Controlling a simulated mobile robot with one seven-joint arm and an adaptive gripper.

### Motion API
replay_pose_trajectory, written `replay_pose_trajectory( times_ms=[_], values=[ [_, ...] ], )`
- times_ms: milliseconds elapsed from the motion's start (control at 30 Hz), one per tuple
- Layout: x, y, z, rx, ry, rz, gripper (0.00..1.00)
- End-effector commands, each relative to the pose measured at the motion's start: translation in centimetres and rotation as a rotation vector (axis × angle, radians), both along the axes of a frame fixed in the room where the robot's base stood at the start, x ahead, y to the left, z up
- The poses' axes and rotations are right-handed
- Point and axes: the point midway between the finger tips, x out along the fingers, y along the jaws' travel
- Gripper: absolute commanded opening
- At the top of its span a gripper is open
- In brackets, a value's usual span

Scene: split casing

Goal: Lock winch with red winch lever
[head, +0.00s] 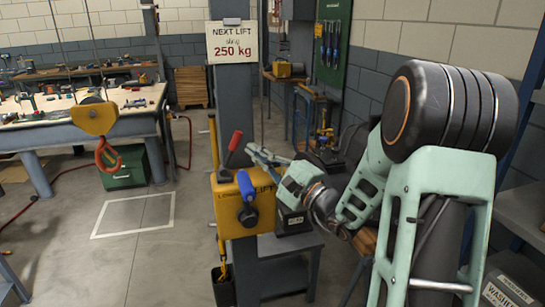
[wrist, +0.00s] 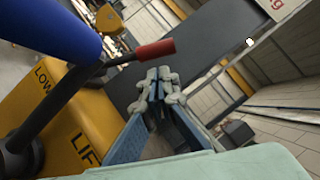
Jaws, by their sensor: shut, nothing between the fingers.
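The yellow winch (head: 229,207) is fixed to the grey post, with a dark round hub on its front. Its red-gripped lever (head: 235,145) slants up and to the right from the top of the winch. A blue-gripped handle (head: 245,185) stands in front. My gripper (head: 254,152) is just right of the red grip, shut and empty. In the wrist view, the red grip (wrist: 155,49) lies just beyond and above my closed fingertips (wrist: 158,74); whether they touch it I cannot tell. The blue handle (wrist: 50,22) is large at upper left. The yellow winch (wrist: 85,125) carries partly cut-off lettering.
A sign (head: 237,42) on the post reads NEXT LIFT 250 kg. A yellow hook block (head: 94,117) hangs at left over a marked floor square (head: 135,213). A grey stand (head: 290,246) is beside the post. Workbenches line the back; open floor lies at left.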

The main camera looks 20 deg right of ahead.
Motion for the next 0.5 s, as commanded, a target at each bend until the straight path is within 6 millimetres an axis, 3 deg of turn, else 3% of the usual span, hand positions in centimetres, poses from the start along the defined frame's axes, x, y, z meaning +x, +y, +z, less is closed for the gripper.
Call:
replay_pose_trajectory(
  times_ms=[200, 500],
  values=[
    [0.26, 1.36, 0.64, 0.000, 0.000, 0.000, 0.00],
    [0.27, 1.43, 0.62, 0.000, 0.000, 0.000, 0.00]
  ],
)
